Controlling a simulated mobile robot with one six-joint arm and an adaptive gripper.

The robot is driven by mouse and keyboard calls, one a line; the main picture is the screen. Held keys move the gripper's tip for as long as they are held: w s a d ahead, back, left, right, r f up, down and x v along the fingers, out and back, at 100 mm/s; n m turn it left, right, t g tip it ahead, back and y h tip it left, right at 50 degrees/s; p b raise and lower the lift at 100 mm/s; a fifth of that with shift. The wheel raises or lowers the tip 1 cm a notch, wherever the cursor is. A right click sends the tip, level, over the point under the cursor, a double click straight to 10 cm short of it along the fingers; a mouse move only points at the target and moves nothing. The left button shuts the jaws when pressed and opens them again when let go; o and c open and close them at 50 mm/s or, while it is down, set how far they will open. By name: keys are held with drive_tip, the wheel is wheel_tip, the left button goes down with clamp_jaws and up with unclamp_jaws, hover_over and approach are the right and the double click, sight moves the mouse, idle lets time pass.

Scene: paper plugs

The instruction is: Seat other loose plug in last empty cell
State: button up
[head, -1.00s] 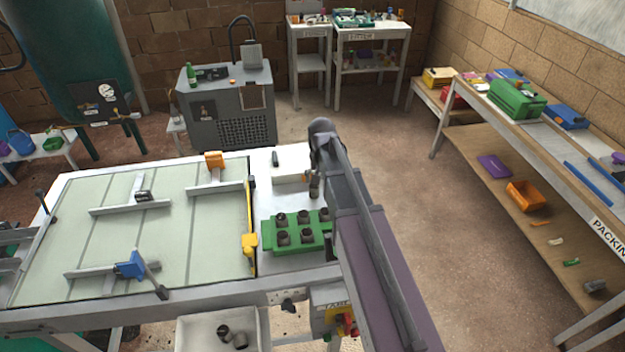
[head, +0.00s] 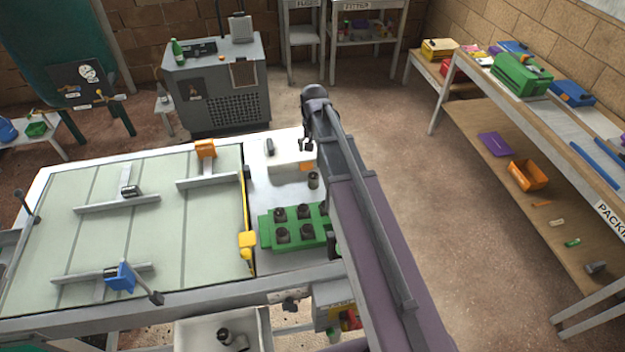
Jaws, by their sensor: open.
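The green tray (head: 266,233) lies on the right end of the worktable, with several dark plugs standing in its cells. Its right end is partly hidden by my arm, so I cannot tell what that cell holds. A loose grey-brown plug (head: 313,181) stands upright on the white tabletop behind the tray. My gripper (head: 306,147) is open, small in the picture, over the white box behind this plug and apart from it. More plugs (head: 226,338) lie in the white bin (head: 188,337) below the table's front edge.
The white box (head: 285,164) with a dark cylinder (head: 269,147) on top stands behind the tray. A yellow clamp (head: 247,242) is close to the tray's left end. The glass-like panel (head: 160,230) with metal bars fills the table's left. Open floor lies to the right.

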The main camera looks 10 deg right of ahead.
sight(313, 175)
drive_tip(key=shift+f, duration=0.1)
wheel_tip(313, 175, down, 8)
drive_tip(key=b, duration=0.8)
drive_tip(key=shift+f+b, duration=0.25)
drive_tip(key=shift+b, duration=0.05)
drive_tip(key=shift+f, duration=0.1)
idle(0.3)
drive_tip(key=shift+w+f+b, duration=0.15)
drive_tip(key=shift+f+b, duration=1.1)
drive_tip(key=shift+b, duration=0.05)
drive_tip(key=shift+w+f+b, duration=0.1)
drive_tip(key=shift+f+b, duration=1.15)
drive_tip(key=shift+b, duration=0.05)
drive_tip(key=c, duration=1.1)
